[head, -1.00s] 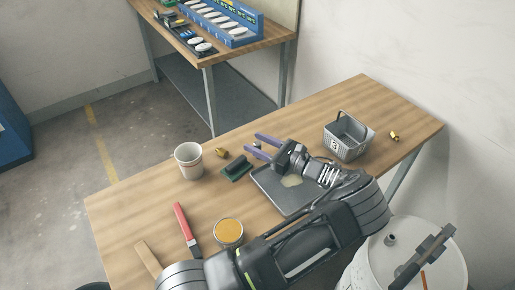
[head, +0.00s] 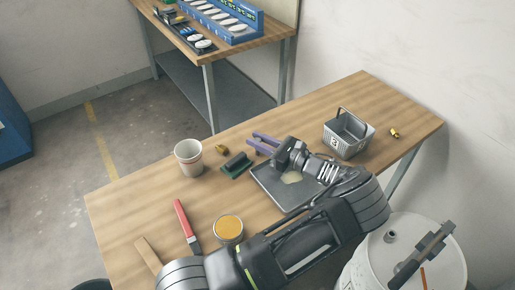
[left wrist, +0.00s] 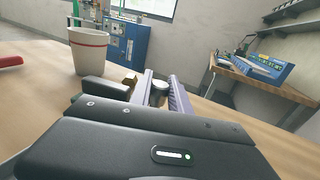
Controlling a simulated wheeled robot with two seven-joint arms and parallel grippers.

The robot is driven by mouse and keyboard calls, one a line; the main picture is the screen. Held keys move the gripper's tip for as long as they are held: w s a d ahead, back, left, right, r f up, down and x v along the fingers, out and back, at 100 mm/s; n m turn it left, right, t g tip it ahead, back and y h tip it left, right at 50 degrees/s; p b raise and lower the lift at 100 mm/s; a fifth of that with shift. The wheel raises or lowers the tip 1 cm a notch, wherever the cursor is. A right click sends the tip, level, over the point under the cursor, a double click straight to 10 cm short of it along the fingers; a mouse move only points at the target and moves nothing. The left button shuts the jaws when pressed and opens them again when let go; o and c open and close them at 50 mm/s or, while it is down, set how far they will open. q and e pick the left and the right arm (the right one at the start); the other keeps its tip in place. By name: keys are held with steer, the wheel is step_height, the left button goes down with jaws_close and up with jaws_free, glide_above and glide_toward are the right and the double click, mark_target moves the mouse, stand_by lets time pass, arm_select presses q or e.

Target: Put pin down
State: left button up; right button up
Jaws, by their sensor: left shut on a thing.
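My left gripper (head: 254,141) reaches over the back edge of the grey tray, low above the wooden table, with its purple fingers pointing to the back left. In the left wrist view its fingers (left wrist: 162,90) are shut on a small dark greenish cylinder, which I take as the pin (left wrist: 159,88). In the head view the pin is too small and hidden to make out. I cannot tell whether it touches the table. A dark green block (head: 237,166) lies just left of the fingers. My right gripper is not in view.
A white cup (head: 189,158), a brass fitting (head: 221,149), a tin of orange paste (head: 229,230) and a red-handled tool (head: 185,222) are to the left. The grey tray (head: 265,190) lies under my gripper. A grey basket (head: 345,138) and another brass piece (head: 394,132) are to the right.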

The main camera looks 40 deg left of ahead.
mark_target(258, 139)
arm_select(q)
jaws_close()
step_height(258, 139, up, 10)
steer(key=shift+b, duration=0.9)
stand_by(0.6)
